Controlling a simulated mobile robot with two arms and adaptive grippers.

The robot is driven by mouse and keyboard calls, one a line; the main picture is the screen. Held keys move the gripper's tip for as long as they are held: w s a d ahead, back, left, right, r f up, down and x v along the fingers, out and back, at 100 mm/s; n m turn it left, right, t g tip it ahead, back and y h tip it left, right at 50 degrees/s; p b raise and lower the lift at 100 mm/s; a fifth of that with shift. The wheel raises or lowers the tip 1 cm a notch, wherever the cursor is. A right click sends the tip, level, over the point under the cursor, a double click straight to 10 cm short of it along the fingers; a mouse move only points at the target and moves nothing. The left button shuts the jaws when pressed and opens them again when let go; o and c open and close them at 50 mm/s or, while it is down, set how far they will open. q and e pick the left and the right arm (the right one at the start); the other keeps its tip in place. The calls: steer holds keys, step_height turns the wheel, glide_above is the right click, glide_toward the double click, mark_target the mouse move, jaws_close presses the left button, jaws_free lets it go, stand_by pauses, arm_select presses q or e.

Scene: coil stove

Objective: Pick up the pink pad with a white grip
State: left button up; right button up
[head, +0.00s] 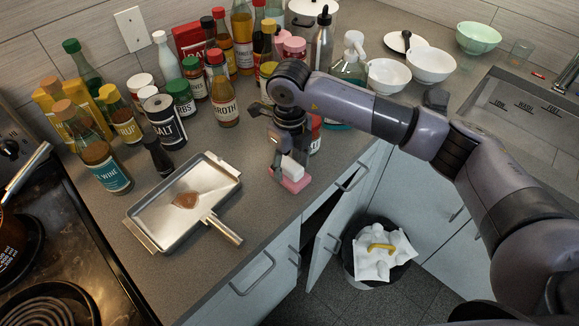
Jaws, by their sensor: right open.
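The pink pad with a white grip (291,175) lies on the grey counter near its front edge, in the middle of the head view. Its pink base (291,183) is down and the white grip faces up. My right gripper (288,165) points down over it, with its open fingers around or just above the white grip. I cannot tell whether the fingers touch it. The wrist hides part of the counter behind the pad. My left gripper is not in view.
A metal tray (165,221) with a brown spill lies left of the pad. Several bottles and jars, among them a salt container (165,120), crowd the counter behind. A cabinet door (327,245) stands open below, beside a bin (378,252). Bowls (431,65) stand at the back right.

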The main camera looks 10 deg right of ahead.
steer(key=shift+f, duration=0.15)
jaws_close()
stand_by(0.6)
